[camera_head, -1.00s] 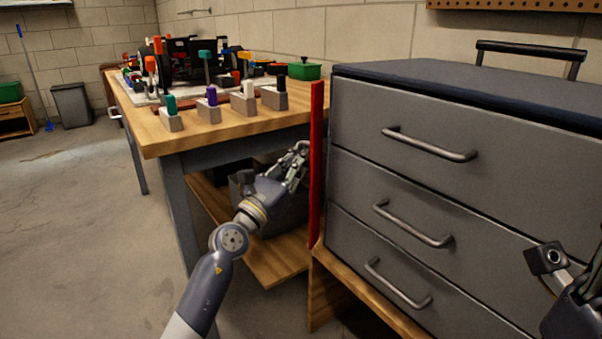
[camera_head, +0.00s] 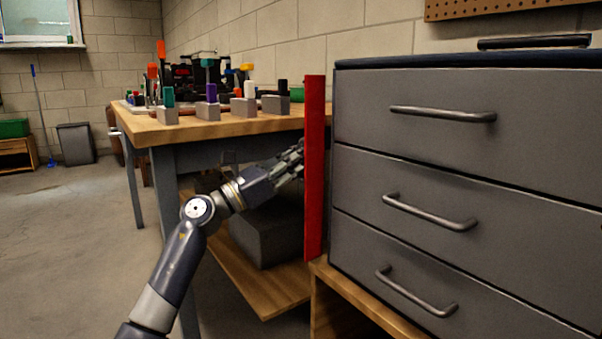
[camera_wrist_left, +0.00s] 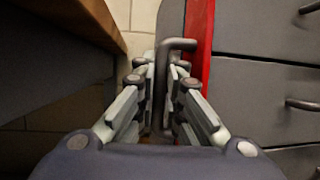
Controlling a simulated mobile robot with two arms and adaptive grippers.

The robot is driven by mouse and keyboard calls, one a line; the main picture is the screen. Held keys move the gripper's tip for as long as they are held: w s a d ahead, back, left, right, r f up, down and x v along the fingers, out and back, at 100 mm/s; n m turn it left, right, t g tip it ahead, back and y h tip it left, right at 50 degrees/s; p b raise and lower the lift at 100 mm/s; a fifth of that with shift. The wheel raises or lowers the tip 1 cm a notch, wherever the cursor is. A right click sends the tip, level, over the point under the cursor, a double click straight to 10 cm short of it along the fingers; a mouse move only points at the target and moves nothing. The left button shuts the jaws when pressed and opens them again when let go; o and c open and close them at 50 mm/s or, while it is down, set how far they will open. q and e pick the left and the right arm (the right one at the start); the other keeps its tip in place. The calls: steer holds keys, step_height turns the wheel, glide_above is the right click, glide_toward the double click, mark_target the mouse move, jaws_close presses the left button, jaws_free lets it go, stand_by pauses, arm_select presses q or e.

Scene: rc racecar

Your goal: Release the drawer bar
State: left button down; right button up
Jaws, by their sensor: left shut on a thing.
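The drawer bar, a tall red upright strip (camera_head: 315,165), stands along the left front edge of the grey drawer cabinet (camera_head: 365,140). It also shows in the left wrist view (camera_wrist_left: 199,28). A dark bent handle (camera_wrist_left: 176,44) is beside the red bar in that view, its upright part running down between my fingers. My left gripper (camera_head: 294,160) is just left of the bar in the head view. It is shut on this dark handle, seen between its fingers in the left wrist view (camera_wrist_left: 165,85). The bar hides the fingertips in part in the head view. My right gripper is not in view.
The cabinet has three drawers with metal handles and sits on a wooden base (camera_head: 370,302). A wooden workbench (camera_head: 235,127) with several tools stands at the left. A grey box (camera_head: 272,238) is on its lower shelf (camera_head: 262,285).

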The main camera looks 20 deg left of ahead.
arm_select(q)
steer(key=shift+w+m+g+h+b, duration=0.3)
steer(key=shift+m+g+h, duration=0.2)
steer(key=shift+g+h, duration=0.2)
steer(key=shift+m+g, duration=0.3)
steer(key=shift+g, duration=0.3)
steer(key=c, duration=2)
jaws_free()
steer(key=shift+o, duration=0.2)
steer(key=shift+s+t, duration=0.1)
steer(key=shift+t, duration=0.2)
